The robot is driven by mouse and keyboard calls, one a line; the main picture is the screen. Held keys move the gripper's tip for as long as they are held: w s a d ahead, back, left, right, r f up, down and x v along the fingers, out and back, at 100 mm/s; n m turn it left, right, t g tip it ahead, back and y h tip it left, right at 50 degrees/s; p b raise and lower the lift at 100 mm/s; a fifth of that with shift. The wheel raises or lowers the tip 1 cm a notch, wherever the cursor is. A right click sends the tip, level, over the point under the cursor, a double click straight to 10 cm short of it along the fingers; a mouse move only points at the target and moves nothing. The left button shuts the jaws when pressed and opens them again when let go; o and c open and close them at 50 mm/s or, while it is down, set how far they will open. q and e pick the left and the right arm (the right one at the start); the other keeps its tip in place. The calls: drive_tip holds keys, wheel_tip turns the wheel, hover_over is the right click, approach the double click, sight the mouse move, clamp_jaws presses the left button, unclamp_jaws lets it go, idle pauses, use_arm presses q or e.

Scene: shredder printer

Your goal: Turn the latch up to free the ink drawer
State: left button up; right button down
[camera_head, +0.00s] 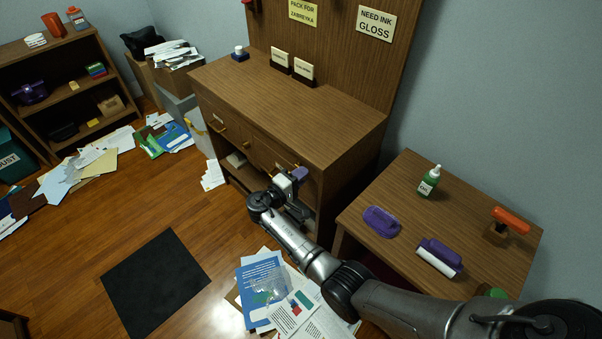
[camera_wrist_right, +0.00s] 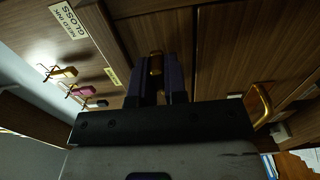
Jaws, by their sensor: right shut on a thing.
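My right gripper (camera_head: 299,174) is at the front of the wooden cabinet (camera_head: 285,90), below its top edge. In the right wrist view its two dark purple fingers (camera_wrist_right: 157,88) are shut on a small brass latch (camera_wrist_right: 156,64) on the cabinet front. The latch lies in line with the fingers; its exact turn is hard to tell in the dark. In the head view the gripper hides the latch. A drawer front (camera_head: 268,151) shows beside the gripper, flush with the cabinet. My left gripper is in neither view.
A brass handle (camera_wrist_right: 261,104) stands out right of the fingers in the wrist view. Several small things hang on pegs (camera_wrist_right: 62,73) at the left there. A side table (camera_head: 450,210) holds a green bottle (camera_head: 429,181) and purple items. Papers (camera_head: 285,300) lie on the floor below my arm.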

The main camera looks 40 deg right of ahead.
idle(0.5)
drive_tip(key=c, duration=1.5)
unclamp_jaws()
drive_tip(key=o, duration=0.3)
drive_tip(key=shift+o, duration=0.2)
drive_tip(key=a+p, duration=0.1)
drive_tip(key=a, duration=1.3)
drive_tip(key=shift+s, duration=0.4)
drive_tip(key=shift+d, duration=0.1)
